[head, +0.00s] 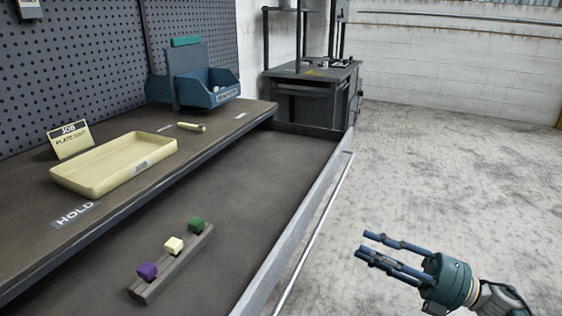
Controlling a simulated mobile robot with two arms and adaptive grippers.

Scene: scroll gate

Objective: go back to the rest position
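My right gripper (385,255) is at the lower right, over the floor and to the right of the bench's metal front edge. Its blue fingers point left and are spread apart with nothing between them. My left gripper does not show.
The raised shelf holds a yellow tray (115,165), a job card (69,141), a small yellow cylinder (192,127) and a blue bin (208,90). A dark machine (312,92) stands at the back. The concrete floor (430,170) on the right is clear.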

